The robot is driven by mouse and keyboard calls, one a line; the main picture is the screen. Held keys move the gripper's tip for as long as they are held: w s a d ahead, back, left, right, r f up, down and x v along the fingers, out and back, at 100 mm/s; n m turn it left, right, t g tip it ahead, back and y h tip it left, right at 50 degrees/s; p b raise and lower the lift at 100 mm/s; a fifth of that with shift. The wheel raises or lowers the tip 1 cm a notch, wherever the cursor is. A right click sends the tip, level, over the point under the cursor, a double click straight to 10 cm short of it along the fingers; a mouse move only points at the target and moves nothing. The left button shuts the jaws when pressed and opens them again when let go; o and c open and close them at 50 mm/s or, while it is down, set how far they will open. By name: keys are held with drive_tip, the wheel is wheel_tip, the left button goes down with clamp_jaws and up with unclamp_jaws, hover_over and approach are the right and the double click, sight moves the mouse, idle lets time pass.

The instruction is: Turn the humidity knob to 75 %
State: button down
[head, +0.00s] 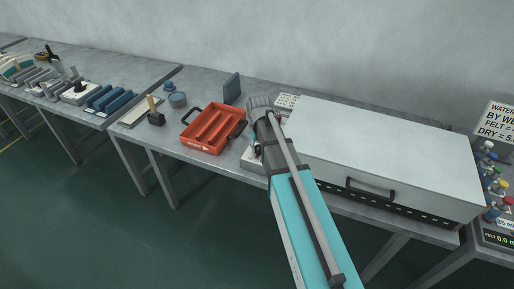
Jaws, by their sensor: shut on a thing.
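A white humidity chamber (390,150) with a broad flat lid and a dark front handle (370,188) stands on the grey bench. A small pale panel (249,162) shows at its left end, mostly behind my arm. My gripper (257,149) is down at this panel, with only a small dark part showing beside my arm. It is shut on what appears to be the humidity knob, but my arm hides the knob, its scale and the grip. The knob's setting cannot be read.
A red tray (186,143) with black handles lies close left of the panel. A mallet (155,113), a blue-grey cup (177,100) and an upright blue plate (231,88) stand beyond it. Bottles (490,170) and a sign (498,122) are at the right.

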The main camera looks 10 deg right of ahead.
drive_tip(key=shift+w, duration=0.2)
drive_tip(key=shift+c, duration=1.6)
unclamp_jaws()
drive_tip(key=shift+o, duration=0.3)
drive_tip(key=shift+s, duration=0.1)
drive_tip(key=shift+r+n, duration=0.1)
drive_tip(key=shift+n, duration=0.2)
